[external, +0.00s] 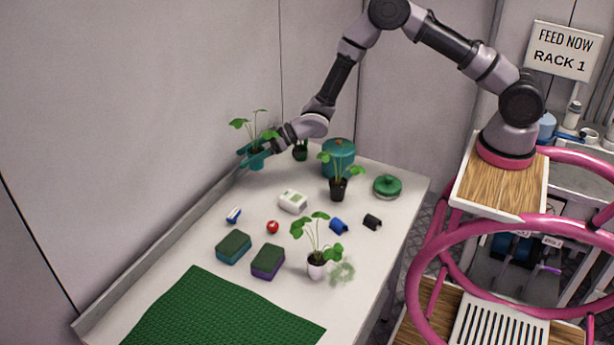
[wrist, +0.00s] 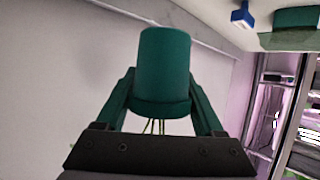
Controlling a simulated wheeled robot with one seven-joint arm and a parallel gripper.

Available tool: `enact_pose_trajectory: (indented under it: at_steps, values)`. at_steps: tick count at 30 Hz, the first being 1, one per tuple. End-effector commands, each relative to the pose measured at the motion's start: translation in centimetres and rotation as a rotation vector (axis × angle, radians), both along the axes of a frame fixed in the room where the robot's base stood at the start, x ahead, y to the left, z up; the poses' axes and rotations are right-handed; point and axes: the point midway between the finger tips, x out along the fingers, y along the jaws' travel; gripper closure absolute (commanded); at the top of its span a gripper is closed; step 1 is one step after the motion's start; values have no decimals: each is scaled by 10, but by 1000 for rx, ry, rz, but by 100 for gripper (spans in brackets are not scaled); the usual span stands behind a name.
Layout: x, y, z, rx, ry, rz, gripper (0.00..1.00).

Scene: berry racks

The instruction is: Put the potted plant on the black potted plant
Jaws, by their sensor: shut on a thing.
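My gripper (external: 258,155) is shut on a potted plant with a teal pot (external: 257,163), held near the table's back left edge. In the wrist view the teal pot (wrist: 163,70) sits between the green fingers, with thin stems showing near the palm. A black potted plant (external: 339,189) stands upright on the table, right of and nearer than my gripper. Another dark pot with a plant (external: 300,153) stands farther back, just right of my gripper and partly hidden by my arm. A plant in a white pot (external: 316,267) stands nearer the front.
A teal canister (external: 340,155) stands behind the black pot, with a green lid (external: 387,187) to its right. A white box (external: 292,201), a red ball (external: 272,227), two sponges (external: 233,247) and small blue and black pieces lie mid-table. A green mat (external: 215,312) covers the front.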

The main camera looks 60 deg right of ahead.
Motion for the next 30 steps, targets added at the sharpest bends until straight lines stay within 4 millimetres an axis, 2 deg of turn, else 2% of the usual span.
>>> enact_pose_trajectory:
  at_steps: [2, 5, 8, 12, 15, 18, 21, 24, 30]
  values:
    - [-8, -6, 10, -4, -1, 10, 90]
    - [-33, -18, 20, -11, -1, 45, 90]
    - [-73, -34, 32, -19, -2, 102, 90]
    - [-138, -53, 49, -19, -3, 188, 90]
    - [-179, -63, 60, -15, -3, 240, 90]
    - [-211, -69, 69, -8, -2, 281, 90]
    - [-232, -73, 75, -4, -1, 306, 90]
    - [-243, -74, 73, 0, 3, 321, 90]
    - [-246, -74, 40, 2, 5, 325, 90]
